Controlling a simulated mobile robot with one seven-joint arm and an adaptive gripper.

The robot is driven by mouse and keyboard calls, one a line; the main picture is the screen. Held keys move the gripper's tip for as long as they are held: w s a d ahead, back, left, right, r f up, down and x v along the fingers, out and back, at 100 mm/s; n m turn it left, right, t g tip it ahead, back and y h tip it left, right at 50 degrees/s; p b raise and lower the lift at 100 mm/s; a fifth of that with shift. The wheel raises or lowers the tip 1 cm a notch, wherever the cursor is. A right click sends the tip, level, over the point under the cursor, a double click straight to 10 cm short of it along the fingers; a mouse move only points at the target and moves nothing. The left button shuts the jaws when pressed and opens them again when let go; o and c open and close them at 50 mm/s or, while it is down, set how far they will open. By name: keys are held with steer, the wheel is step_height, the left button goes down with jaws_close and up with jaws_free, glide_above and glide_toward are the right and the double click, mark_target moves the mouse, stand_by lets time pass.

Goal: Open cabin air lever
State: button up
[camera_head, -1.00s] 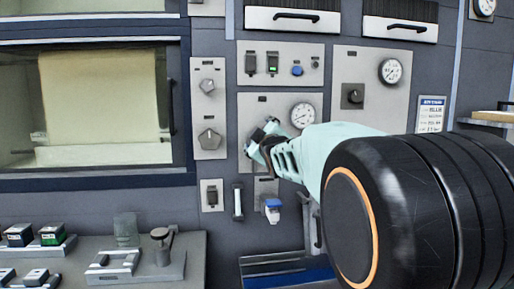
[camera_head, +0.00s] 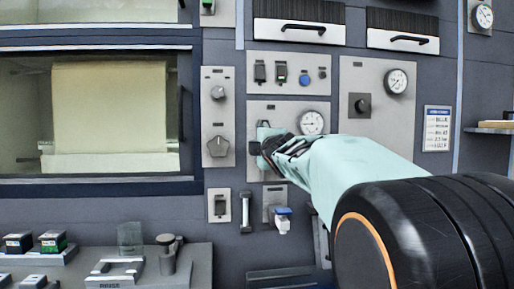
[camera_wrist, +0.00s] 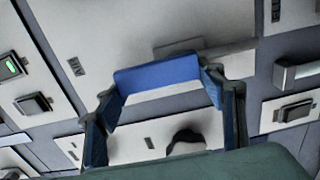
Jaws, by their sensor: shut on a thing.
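The cabin air lever appears to be the blue bar (camera_wrist: 157,76) between my fingertips in the wrist view. My gripper (camera_wrist: 162,92) is shut on it, with one dark blue finger at each end. In the head view, my gripper (camera_head: 266,150) is at the left part of a light grey panel (camera_head: 318,107) with a round gauge (camera_head: 312,122). My gripper and arm hide the lever's pivot and much of the lower panel.
A blue-topped switch (camera_head: 283,212) and an upright handle (camera_head: 245,212) are just below my gripper. A knob panel (camera_head: 218,115) is at its left. A bench (camera_head: 190,268) with a post and switch boxes stands at lower left.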

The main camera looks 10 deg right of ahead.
steer(key=shift+r, duration=0.15)
stand_by(0.3)
steer(key=o, duration=1.7)
